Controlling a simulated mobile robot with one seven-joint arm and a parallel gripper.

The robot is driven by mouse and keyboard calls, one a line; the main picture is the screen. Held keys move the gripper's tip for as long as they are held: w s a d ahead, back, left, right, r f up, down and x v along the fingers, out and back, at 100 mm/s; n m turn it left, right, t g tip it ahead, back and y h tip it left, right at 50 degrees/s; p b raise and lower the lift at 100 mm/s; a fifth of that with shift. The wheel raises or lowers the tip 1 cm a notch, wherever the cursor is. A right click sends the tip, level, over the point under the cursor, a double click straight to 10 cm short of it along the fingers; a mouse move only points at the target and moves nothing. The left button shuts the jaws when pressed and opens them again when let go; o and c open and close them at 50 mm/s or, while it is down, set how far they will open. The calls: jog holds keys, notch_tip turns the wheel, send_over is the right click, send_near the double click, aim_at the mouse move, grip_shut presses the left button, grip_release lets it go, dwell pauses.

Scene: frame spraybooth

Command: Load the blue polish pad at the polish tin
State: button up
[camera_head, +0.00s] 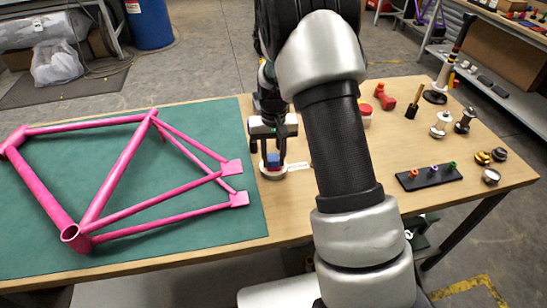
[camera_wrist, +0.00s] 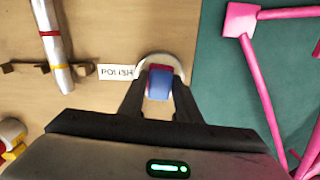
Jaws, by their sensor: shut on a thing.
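The blue polish pad (camera_head: 273,161) is a small blue block with a red part, held between the fingers of my gripper (camera_head: 270,152). In the wrist view the pad (camera_wrist: 159,88) sits between both dark fingertips (camera_wrist: 159,98). The polish tin (camera_head: 273,174) is a low, round, pale dish on the wooden table, directly under the pad. Its rim (camera_wrist: 180,66) curves behind the pad in the wrist view. The pad overlaps the tin; whether they touch cannot be told. A white "POLISH" label (camera_wrist: 116,72) lies beside the tin.
A pink bicycle frame (camera_head: 105,190) lies on the green mat (camera_head: 190,130), close left of the tin. In the wrist view a silver tube with coloured bands (camera_wrist: 52,45) is near the label. A black tray with coloured rings (camera_head: 430,177) and several small items occupy the table's right.

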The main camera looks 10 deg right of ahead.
aim_at(274, 157)
dwell(0.3)
jog(key=shift+r+p, duration=2.2)
jog(key=shift+r, duration=1.3)
